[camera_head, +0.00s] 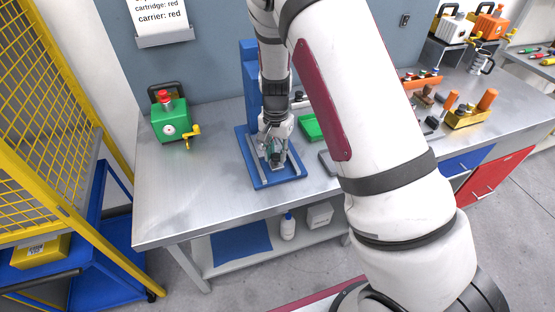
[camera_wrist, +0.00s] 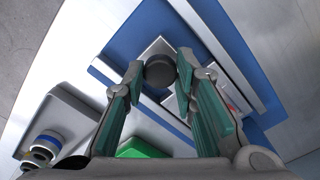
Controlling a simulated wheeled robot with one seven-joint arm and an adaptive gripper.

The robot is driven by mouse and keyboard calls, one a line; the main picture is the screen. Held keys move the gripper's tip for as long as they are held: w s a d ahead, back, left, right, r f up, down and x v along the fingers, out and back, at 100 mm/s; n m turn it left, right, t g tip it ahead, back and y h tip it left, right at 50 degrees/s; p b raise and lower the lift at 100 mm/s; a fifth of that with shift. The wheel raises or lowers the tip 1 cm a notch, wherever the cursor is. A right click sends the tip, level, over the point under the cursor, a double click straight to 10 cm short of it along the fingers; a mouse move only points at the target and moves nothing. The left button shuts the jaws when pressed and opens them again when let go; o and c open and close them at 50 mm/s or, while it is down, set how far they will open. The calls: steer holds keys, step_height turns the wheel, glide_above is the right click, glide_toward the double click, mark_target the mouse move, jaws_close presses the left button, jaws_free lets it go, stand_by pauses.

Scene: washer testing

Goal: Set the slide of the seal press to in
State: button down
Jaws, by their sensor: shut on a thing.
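The seal press (camera_head: 248,75) stands on the grey bench, with a tall blue column and a blue base with pale rails. Its base fills the upper part of the wrist view (camera_wrist: 135,32). A dark round knob (camera_wrist: 161,71) sits on a small pale metal plate (camera_wrist: 154,47), which appears to be the slide. My gripper (camera_head: 276,158) points down over the base. In the wrist view its green-padded fingers (camera_wrist: 160,75) are closed on the knob from both sides. My arm and fingers hide much of the slide, and its travel marks cannot be read.
A green box with a red button and yellow crank (camera_head: 170,122) stands at left on the bench. A green tray (camera_head: 310,128) lies just right of the press. Other fixtures, including a yellow block with orange pegs (camera_head: 466,117), stand farther right. The front left bench is clear.

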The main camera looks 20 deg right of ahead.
steer(key=shift+w+r, duration=0.1)
steer(key=shift+w, duration=0.2)
steer(key=c, duration=1.3)
jaws_free()
steer(key=shift+r, duration=0.1)
step_height(320, 180, up, 12)
